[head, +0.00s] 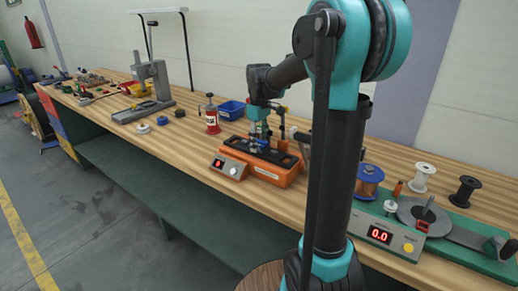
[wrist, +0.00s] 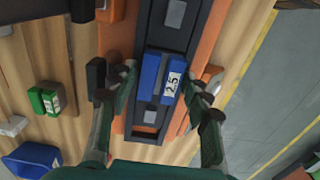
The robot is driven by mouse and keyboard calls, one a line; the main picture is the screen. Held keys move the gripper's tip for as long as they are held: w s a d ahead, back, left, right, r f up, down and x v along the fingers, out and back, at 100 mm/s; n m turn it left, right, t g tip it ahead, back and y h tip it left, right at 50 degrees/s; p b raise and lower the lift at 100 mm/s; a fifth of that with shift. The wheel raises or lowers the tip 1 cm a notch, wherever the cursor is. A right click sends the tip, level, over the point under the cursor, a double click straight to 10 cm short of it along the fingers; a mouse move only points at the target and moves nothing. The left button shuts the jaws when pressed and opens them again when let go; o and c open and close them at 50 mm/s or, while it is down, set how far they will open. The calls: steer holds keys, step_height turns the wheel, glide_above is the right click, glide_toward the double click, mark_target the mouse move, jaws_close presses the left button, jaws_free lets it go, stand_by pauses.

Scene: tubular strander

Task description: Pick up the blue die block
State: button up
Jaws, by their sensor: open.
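The blue die block (wrist: 152,72), with a white label reading "2.5", sits in the dark channel of the orange machine (wrist: 124,40) in the wrist view. My gripper (wrist: 160,82) is open, with one finger on each side of the block. I cannot tell whether the fingers touch it. In the head view my gripper (head: 259,143) points down over the orange machine (head: 277,175) on the bench. The block is mostly hidden there by the gripper.
A green labelled block (wrist: 48,100) lies on the bench beside the machine, and a blue bin (wrist: 32,160) is near it. A green-based spool device (head: 430,240) is at right.

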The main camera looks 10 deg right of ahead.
steer(key=shift+c, duration=0.3)
jaws_close()
steer(key=shift+r, duration=0.2)
